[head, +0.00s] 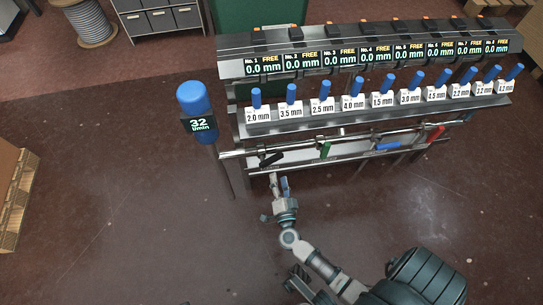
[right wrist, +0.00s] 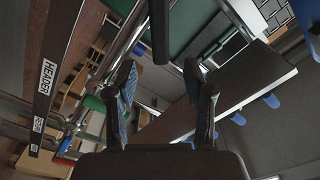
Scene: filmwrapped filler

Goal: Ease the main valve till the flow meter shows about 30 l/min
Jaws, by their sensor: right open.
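The flow meter (head: 197,124) is a blue-topped unit on a post at the left of the rack, and its display reads 32 l/min. A black lever (head: 271,160) sits on the upper pipe near its left end and appears to be the main valve; its label is not readable. My right gripper (head: 281,184) is just below and in front of this lever. In the right wrist view the fingers (right wrist: 162,95) are spread, with nothing between their tips. A dark bar (right wrist: 160,30), probably the lever, stands just beyond them. Contact is not visible. My left gripper is not distinguishable.
Green (head: 325,150), blue (head: 388,146) and red (head: 437,134) levers sit farther right along the pipes. Above them is a shelf (head: 400,112) of blue-topped blocks with mm labels, under several displays reading 0.0 mm. A cardboard box (head: 12,185) stands at left.

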